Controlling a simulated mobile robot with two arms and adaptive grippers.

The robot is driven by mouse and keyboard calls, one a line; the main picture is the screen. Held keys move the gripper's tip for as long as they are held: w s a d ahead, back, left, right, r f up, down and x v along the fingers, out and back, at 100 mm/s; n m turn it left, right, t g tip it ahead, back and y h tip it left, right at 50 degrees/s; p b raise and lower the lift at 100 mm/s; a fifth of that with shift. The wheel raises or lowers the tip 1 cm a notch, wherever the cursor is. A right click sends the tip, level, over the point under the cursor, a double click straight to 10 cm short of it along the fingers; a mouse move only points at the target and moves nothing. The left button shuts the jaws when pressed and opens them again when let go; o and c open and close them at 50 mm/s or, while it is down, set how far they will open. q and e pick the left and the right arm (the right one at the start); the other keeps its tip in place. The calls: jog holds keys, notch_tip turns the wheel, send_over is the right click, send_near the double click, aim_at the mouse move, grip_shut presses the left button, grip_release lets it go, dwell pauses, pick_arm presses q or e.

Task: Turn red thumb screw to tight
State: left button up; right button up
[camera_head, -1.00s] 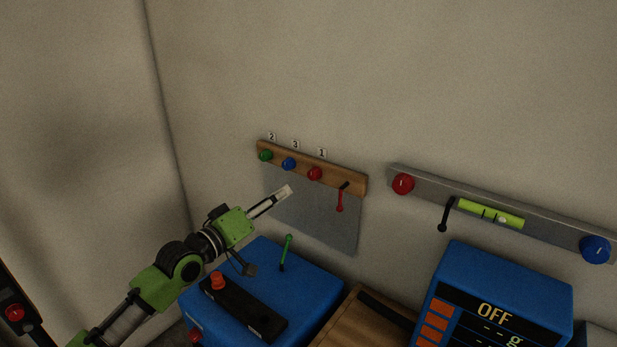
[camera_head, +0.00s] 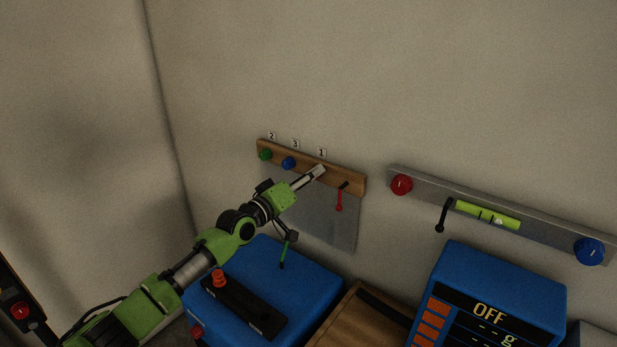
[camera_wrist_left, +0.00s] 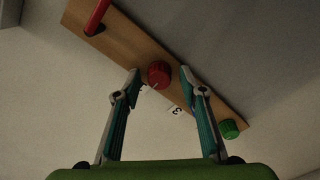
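The red thumb screw (camera_wrist_left: 159,74) is a round red knob on a wooden strip (camera_head: 345,182) on the wall, by the label 1. In the head view it is hidden behind the fingertips of my left gripper (camera_head: 318,171). In the left wrist view the two fingers of my left gripper (camera_wrist_left: 159,76) are open. One finger is on each side of the red screw, with a visible gap to it. A green knob (camera_head: 265,154) and a blue knob (camera_head: 289,163) sit on the same strip, left of the gripper. My right gripper is not in view.
A red hook-like lever (camera_head: 339,198) hangs right of the gripper. Below stands a blue box (camera_head: 318,285) with a green-tipped stick (camera_head: 283,256) close under my left arm. Further right are another red knob (camera_head: 402,184) on a grey bar and a blue scale (camera_head: 500,275).

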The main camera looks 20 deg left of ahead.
pick_arm(q)
jog(key=shift+c, duration=0.7)
grip_shut()
